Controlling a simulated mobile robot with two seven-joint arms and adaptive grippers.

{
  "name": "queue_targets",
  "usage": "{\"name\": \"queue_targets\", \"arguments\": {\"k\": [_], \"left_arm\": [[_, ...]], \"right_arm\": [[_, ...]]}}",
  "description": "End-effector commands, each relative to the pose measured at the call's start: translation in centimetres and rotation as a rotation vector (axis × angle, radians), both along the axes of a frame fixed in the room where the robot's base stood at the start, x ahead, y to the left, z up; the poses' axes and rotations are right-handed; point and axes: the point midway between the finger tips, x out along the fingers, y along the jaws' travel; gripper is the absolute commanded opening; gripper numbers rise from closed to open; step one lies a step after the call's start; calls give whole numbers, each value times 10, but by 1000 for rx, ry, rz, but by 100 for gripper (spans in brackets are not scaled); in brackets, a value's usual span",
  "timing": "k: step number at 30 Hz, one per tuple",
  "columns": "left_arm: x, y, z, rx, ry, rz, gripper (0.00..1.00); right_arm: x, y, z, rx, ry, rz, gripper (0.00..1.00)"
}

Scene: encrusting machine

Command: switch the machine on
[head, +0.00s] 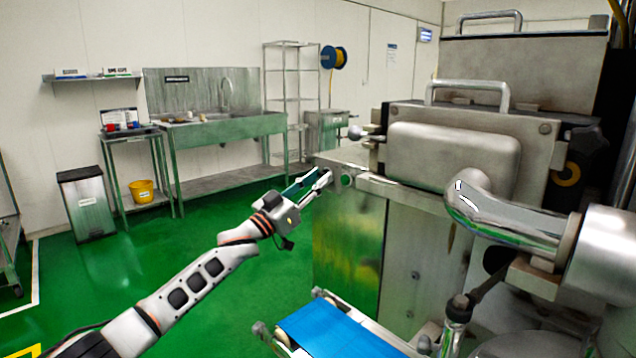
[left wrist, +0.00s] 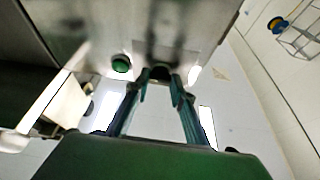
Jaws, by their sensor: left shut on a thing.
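The encrusting machine (head: 455,150) stands on the right of the head view, a metal body with a box-like cover. A green button (head: 347,180) is on its left front corner; it also shows in the left wrist view (left wrist: 121,63). A dark knob (left wrist: 159,72) sits on the same panel, to the right of the green button in the left wrist view. My left gripper (head: 326,176) reaches the panel, and its fingertips (left wrist: 160,82) are shut on the dark knob. The gripper hides the knob in the head view. My right gripper is not in view.
A blue conveyor belt (head: 335,330) extends from the machine at the bottom. A shiny metal pipe (head: 510,220) stands at the right. A sink bench (head: 225,128), a bin (head: 88,205) and a yellow bucket (head: 142,191) are along the back wall. The green floor between is clear.

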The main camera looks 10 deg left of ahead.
Motion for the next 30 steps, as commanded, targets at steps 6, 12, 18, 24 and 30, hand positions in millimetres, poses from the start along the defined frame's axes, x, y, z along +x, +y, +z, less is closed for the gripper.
{"name": "queue_targets", "arguments": {"k": [6, 12, 18, 24, 30], "left_arm": [[2, 2, -5, 174, -109, 1, 2], [3, 4, -4, 331, -213, 1, 2], [3, 4, -3, 476, -311, -1, 2], [4, 5, -2, 591, -387, 0, 2], [4, 5, 0, 668, -438, 0, 2]], "right_arm": [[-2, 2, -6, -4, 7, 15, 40], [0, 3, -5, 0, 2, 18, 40], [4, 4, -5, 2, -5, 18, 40], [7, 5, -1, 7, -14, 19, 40], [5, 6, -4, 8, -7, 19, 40]]}}
